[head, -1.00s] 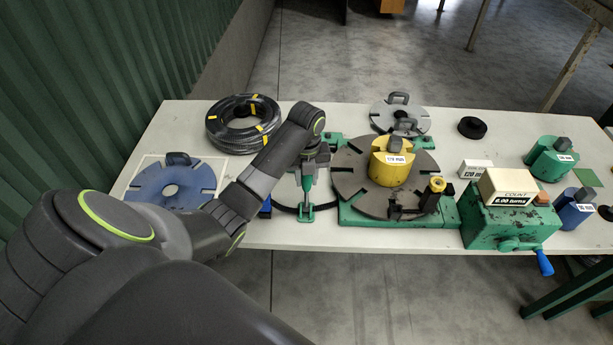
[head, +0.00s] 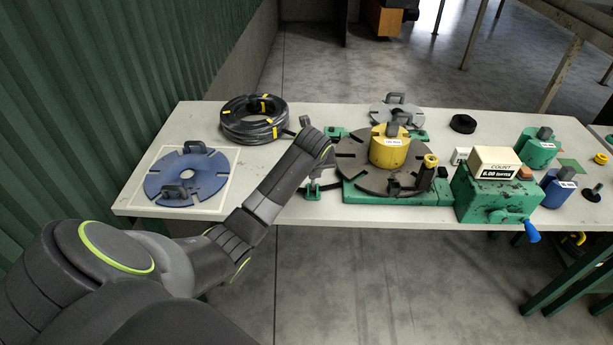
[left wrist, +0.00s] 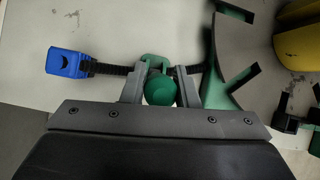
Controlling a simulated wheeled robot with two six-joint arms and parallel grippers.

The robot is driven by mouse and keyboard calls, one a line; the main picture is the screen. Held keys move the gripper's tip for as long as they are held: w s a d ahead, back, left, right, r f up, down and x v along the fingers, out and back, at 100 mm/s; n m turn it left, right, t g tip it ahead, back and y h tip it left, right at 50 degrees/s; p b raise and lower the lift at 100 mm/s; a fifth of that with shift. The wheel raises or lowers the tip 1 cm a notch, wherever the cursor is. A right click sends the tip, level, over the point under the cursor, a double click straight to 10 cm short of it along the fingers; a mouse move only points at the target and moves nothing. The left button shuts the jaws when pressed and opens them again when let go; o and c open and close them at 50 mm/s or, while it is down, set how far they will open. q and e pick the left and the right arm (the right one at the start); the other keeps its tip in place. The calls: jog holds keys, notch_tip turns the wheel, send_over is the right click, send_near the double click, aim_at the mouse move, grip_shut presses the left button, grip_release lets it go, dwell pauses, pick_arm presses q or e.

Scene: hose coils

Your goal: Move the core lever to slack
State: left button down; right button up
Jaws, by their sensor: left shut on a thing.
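My left gripper (left wrist: 159,88) is shut on a round green knob (left wrist: 160,92) in the left wrist view, one finger on each side. Behind it are a green bracket (left wrist: 152,62) and a dark ribbed strip with a blue block (left wrist: 68,63) at its left end. A brown-grey turntable (head: 352,171) carries a yellow core (head: 389,152). A black post with a yellow knob (head: 430,160) stands on the turntable's right side. I cannot tell which part is labelled as the core lever. My right gripper is out of view.
A black hose coil (head: 252,131) and a blue slotted disc (head: 187,178) lie on the left of the table (head: 330,207). A green box with a crank and a counter reading 6.00 turns (head: 497,163) is at right. Green and blue cores stand beyond it.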

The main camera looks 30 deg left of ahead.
pick_arm(q)
jog(key=shift+s+d+r+t+y, duration=0.15)
jog(key=shift+s+t+y, duration=0.15)
jog(key=shift+t, duration=0.1)
jog(key=shift+s+d+f+t+y+p, duration=0.2)
jog(key=shift+s+d+t+y+p, duration=0.15)
jog(key=shift+s+t+y, duration=0.25)
jog(key=shift+t, duration=0.3)
jog(key=shift+s+d+f+t, duration=0.1)
jog(key=shift+d+f+t, duration=0.1)
jog(key=shift+t, duration=0.1)
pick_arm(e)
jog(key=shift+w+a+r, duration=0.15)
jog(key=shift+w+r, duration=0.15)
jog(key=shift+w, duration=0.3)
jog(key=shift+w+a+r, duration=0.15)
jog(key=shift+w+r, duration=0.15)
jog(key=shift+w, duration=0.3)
pick_arm(q)
jog(key=c, duration=1.1)
grip_release()
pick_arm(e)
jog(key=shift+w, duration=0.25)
